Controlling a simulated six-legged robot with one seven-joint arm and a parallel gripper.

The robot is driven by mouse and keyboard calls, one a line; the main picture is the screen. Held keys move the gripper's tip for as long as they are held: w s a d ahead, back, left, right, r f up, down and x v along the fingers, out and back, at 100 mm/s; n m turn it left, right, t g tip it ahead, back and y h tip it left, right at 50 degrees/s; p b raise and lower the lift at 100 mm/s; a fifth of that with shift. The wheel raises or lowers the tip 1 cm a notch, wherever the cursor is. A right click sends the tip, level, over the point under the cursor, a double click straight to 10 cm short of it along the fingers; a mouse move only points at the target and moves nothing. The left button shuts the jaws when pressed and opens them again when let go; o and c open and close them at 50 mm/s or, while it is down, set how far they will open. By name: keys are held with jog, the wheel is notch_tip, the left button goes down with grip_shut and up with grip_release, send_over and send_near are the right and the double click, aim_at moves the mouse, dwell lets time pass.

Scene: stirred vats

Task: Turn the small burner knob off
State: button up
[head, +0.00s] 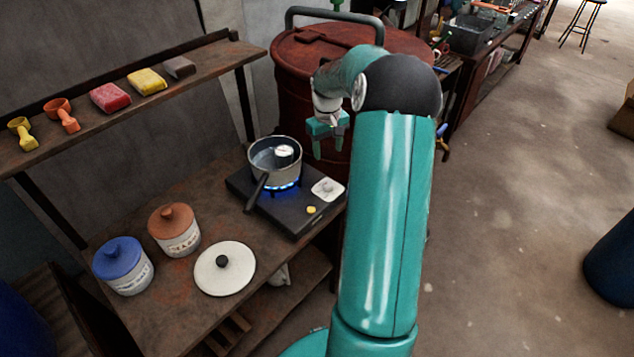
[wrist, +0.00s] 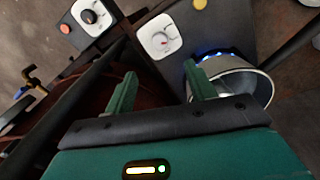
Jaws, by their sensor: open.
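The burner (head: 290,222) is a flat black unit on the brown bench, with a blue flame lit under a grey pot (head: 275,160). Its knob (head: 327,188) sits on a white dial plate at the right; the wrist view shows the knob (wrist: 161,42) pale with a red mark. My gripper (head: 328,146) is open and empty, behind and above the burner's right side, apart from the knob. In the wrist view, my two fingers (wrist: 160,82) point towards the dial, with the pot (wrist: 240,85) beyond the right finger.
A yellow button (head: 311,210) sits on the burner. A second black box with a black knob (wrist: 90,16) and a red button shows in the wrist view. The pot handle (head: 256,193) sticks out frontward. A rusty drum (head: 295,75) stands behind; a white lid (head: 225,268) and two jars lie left.

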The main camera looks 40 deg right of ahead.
aim_at(328, 183)
jog(key=f, duration=1.4)
jog(key=shift+d+f, duration=0.2)
jog(key=shift+d, duration=0.15)
jog(key=shift+w, duration=0.1)
jog(key=shift+c, duration=0.4)
jog(key=c, duration=0.9)
